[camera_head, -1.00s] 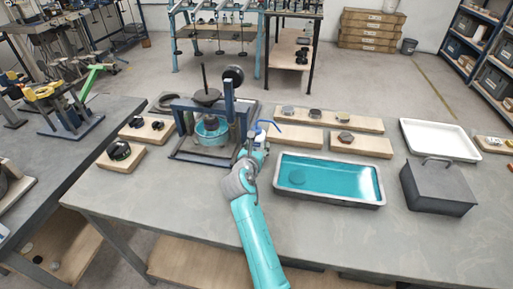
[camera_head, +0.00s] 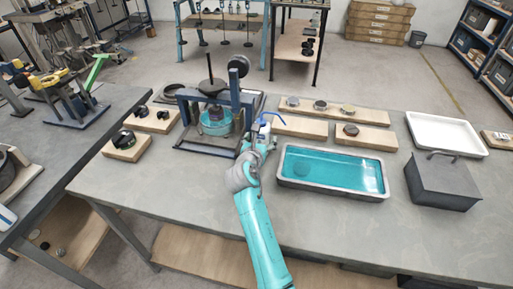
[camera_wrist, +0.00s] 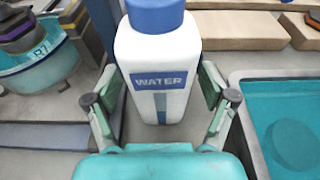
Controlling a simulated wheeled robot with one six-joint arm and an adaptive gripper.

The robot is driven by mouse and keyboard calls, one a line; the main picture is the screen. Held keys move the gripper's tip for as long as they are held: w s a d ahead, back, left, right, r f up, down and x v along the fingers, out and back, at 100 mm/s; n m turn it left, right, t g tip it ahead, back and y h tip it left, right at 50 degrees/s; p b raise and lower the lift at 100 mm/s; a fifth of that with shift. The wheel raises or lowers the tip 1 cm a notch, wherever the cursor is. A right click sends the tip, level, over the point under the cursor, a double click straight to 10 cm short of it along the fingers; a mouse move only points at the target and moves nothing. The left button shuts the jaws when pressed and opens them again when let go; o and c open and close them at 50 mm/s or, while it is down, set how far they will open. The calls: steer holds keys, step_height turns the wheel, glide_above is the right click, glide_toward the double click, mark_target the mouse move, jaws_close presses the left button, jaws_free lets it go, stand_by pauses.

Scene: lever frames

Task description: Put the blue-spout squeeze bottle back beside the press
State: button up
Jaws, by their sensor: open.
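The squeeze bottle (camera_wrist: 160,55) is white with a blue cap and a "WATER" label, and it stands upright in the wrist view. In the head view its blue spout (camera_head: 270,116) shows above my gripper, which hides most of its body. My gripper (camera_wrist: 160,108) is open, with one finger on each side of the bottle's lower body. Whether the fingers touch it I cannot tell. The press (camera_head: 213,115) stands on its base just left of the bottle, with a teal pot (camera_wrist: 35,60) in it. The bottle is beside the press's right edge.
A tray of teal liquid (camera_head: 283,178) lies close on the right, with a round shape under the surface. Wooden boards with small parts (camera_head: 300,126) lie behind. A dark lidded box (camera_head: 442,180) and a white tray (camera_head: 447,134) are further right. The bench front left is clear.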

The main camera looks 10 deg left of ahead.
steer(key=v, duration=1.1)
steer(key=shift+s, duration=0.15)
